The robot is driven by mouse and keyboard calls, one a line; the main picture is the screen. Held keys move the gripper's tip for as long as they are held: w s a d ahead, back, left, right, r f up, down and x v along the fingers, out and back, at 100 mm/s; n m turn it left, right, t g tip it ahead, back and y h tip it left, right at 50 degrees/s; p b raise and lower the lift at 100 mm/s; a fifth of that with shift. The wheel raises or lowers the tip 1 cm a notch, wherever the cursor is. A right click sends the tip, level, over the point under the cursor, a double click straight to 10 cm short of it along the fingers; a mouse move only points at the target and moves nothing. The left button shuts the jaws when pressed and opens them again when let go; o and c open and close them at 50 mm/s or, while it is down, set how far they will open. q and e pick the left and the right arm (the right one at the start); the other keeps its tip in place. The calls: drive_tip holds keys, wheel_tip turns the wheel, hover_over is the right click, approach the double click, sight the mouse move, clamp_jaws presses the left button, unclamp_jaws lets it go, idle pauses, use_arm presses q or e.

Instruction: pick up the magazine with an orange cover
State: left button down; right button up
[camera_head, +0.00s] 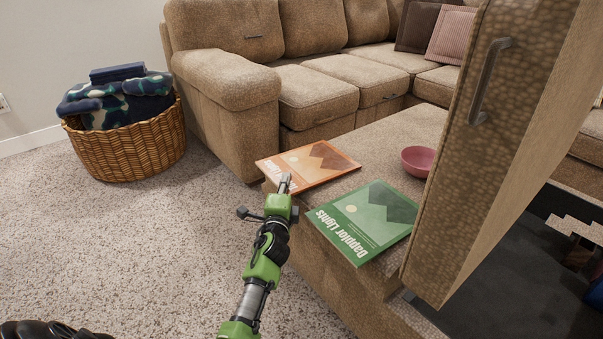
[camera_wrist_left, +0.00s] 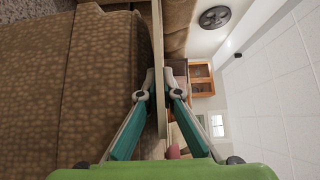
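The orange-covered magazine (camera_head: 308,163) lies on the near left corner of the brown patterned ottoman (camera_head: 360,288), its near edge by the ottoman's rim. My left gripper (camera_head: 285,183) is at this edge, with one finger showing over the cover. In the left wrist view the magazine shows edge-on as a thin pale slab (camera_wrist_left: 160,118). The two fingers of my left gripper (camera_wrist_left: 159,84) stand on either side of it, tips closed against it. The lower finger is hidden in the head view. My right gripper is not in view.
A green magazine (camera_head: 366,220) lies right of the orange one, with a pink bowl (camera_head: 421,160) behind. A raised lid-like panel with a handle (camera_head: 490,80) stands at right. A sofa (camera_head: 224,84) is behind; a wicker basket (camera_head: 130,150) stands left on open carpet.

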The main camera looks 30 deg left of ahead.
use_arm(q)
drive_tip(key=shift+d+f, duration=0.15)
drive_tip(key=shift+f, duration=0.1)
